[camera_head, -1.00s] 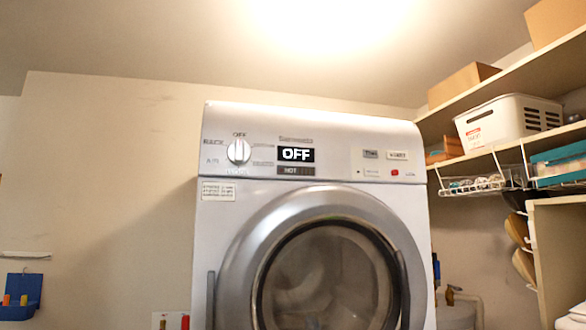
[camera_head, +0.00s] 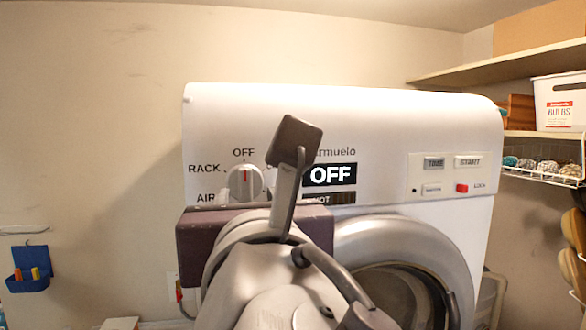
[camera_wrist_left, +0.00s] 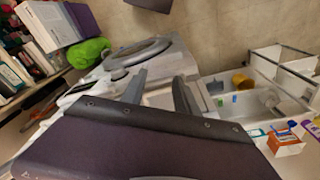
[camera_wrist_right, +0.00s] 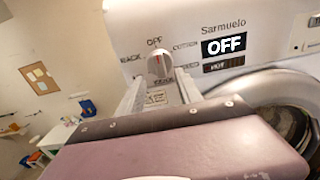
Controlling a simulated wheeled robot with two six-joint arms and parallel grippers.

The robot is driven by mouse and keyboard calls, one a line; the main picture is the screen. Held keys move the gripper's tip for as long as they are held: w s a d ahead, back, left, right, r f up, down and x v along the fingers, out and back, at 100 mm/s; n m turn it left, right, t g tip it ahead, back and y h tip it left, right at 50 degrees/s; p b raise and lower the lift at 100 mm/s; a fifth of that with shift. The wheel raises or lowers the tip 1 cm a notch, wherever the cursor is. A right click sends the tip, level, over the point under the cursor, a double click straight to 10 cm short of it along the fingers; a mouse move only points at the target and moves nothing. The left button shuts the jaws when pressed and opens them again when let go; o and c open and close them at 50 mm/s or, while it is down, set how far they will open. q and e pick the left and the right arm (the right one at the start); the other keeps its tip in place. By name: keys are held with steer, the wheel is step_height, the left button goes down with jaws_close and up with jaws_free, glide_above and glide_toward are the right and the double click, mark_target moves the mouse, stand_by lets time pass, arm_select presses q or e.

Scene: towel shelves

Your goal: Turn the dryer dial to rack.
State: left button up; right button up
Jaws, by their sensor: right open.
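The dryer (camera_head: 400,125) faces me, its display (camera_head: 329,175) reading OFF. The round white dial (camera_head: 245,180) has its red mark up toward the OFF label; the RACK label is at its upper left. My right gripper (camera_wrist_right: 158,88) is open in the right wrist view. Its two fingers point at the dial (camera_wrist_right: 160,64), one toward each side, just below it; I cannot tell whether they touch it. In the head view its dark palm hides most of the fingers. My left gripper (camera_wrist_left: 158,78) is open and empty, away from the dial, in the left wrist view.
The round dryer door (camera_head: 405,270) is below the panel, partly behind my right arm. TIME and START buttons and a red lock button (camera_head: 461,188) are on the panel's right. Shelves with a white bin (camera_head: 560,103) stand at the right.

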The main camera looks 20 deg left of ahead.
mark_target(245, 183)
steer(key=p+x, duration=0.2)
steer(key=x, duration=0.1)
steer(key=p+x, duration=0.1)
steer(key=shift+w+a+r, duration=0.2)
steer(key=shift+r, duration=0.15)
steer(key=x, duration=0.3)
steer(key=p+x, duration=0.1)
steer(key=shift+w+a+f, duration=0.1)
steer(key=shift+a+f, duration=0.05)
steer(key=shift+f, duration=0.2)
steer(key=shift+s, duration=0.25)
steer(key=shift+s+d, duration=0.1)
steer(key=shift+d, duration=0.15)
jaws_close()
